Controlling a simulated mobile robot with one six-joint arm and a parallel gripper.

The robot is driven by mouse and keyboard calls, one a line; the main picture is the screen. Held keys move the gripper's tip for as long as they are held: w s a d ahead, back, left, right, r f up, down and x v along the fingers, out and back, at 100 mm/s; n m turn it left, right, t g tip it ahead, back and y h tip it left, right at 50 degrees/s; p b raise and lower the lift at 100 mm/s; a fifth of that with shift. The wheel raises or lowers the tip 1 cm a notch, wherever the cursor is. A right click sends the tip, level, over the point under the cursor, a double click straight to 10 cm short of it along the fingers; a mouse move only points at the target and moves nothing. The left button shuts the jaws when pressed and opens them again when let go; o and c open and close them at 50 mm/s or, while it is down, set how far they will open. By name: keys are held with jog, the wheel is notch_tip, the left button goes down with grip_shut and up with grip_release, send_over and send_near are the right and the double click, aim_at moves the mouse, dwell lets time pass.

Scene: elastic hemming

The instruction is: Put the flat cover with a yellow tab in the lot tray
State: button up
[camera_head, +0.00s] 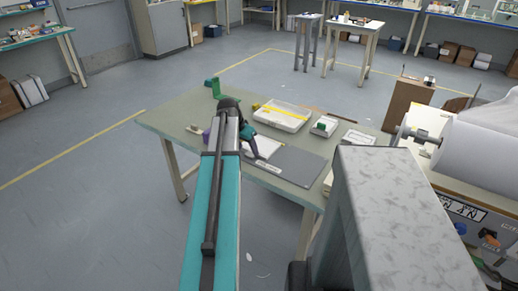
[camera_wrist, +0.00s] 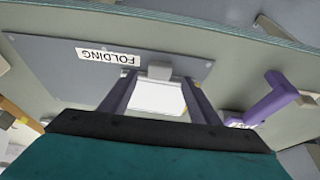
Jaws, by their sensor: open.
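My gripper (camera_wrist: 159,78) is open above the grey folding mat. In the head view my gripper (camera_head: 250,146) is over the near part of the table. A flat white piece (camera_wrist: 158,98) with a grey block (camera_wrist: 159,70) at its edge shows between the fingers. I cannot tell whether they touch it. The white piece also shows beside my gripper in the head view (camera_head: 267,146).
The grey mat (camera_head: 300,169) also shows in the wrist view (camera_wrist: 60,58) with its FOLDING label. A purple tool-like object (camera_wrist: 268,100) lies right of the fingers. A small tray with a green item (camera_head: 323,127) and a green object (camera_head: 214,86) stand on the table (camera_head: 175,118).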

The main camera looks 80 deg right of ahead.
aim_at(250, 154)
jog(key=shift+x, duration=1.8)
jog(key=c, duration=1.4)
jog(key=shift+r, duration=0.2)
